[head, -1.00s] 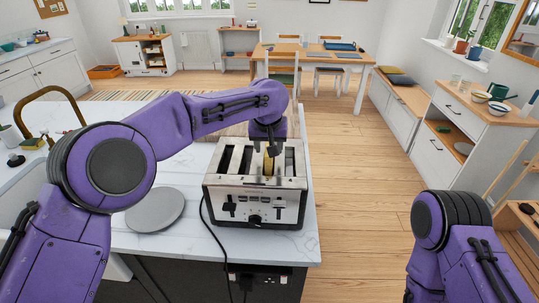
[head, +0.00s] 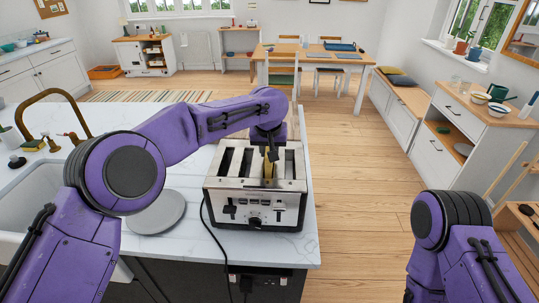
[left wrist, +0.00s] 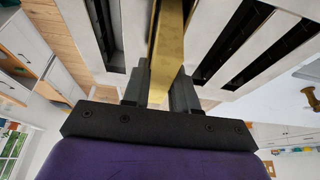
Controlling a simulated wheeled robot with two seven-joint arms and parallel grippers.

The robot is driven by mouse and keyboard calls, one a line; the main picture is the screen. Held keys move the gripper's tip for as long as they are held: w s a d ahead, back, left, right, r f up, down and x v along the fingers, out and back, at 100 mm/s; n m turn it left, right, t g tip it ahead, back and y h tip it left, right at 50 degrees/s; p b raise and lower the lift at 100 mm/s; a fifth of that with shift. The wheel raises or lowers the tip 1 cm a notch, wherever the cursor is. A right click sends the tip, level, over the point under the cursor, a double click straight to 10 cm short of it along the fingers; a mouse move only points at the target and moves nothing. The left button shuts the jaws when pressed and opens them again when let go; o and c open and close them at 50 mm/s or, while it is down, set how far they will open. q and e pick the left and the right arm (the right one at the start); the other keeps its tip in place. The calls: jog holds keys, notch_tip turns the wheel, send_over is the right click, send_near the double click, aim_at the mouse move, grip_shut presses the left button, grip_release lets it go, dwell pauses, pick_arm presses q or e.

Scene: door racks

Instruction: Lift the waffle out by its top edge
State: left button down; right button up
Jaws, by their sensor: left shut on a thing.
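The silver four-slot toaster (head: 255,210) stands upright on the counter. The golden waffle (head: 268,172) stands on edge in one of its right-hand slots and shows as a narrow yellow strip. In the left wrist view the waffle (left wrist: 168,62) runs from the slot up between the fingers. My left gripper (head: 271,155) points down over that slot. In the left wrist view the left gripper (left wrist: 160,92) is shut on the waffle's top edge, one finger on each face. The waffle's lower part is hidden inside the toaster. My right gripper is out of view; only its arm shows at lower right.
A round grey plate (head: 156,212) lies on the marble counter (head: 185,256) left of the toaster. A black cord (head: 222,246) hangs from the toaster over the counter's front edge. A sink (head: 42,195) and brass tap (head: 50,88) are at left. The other toaster slots look empty.

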pick_arm(q)
jog(key=s+r+b, duration=0.7)
jog(key=s+r, duration=0.5)
jog(key=s, duration=0.1)
notch_tip(320, 180, up, 10)
jog(key=p, duration=0.7)
jog(key=shift+s+d+f, duration=0.25)
jog(key=shift+s+d, duration=0.15)
jog(key=shift+s, duration=0.05)
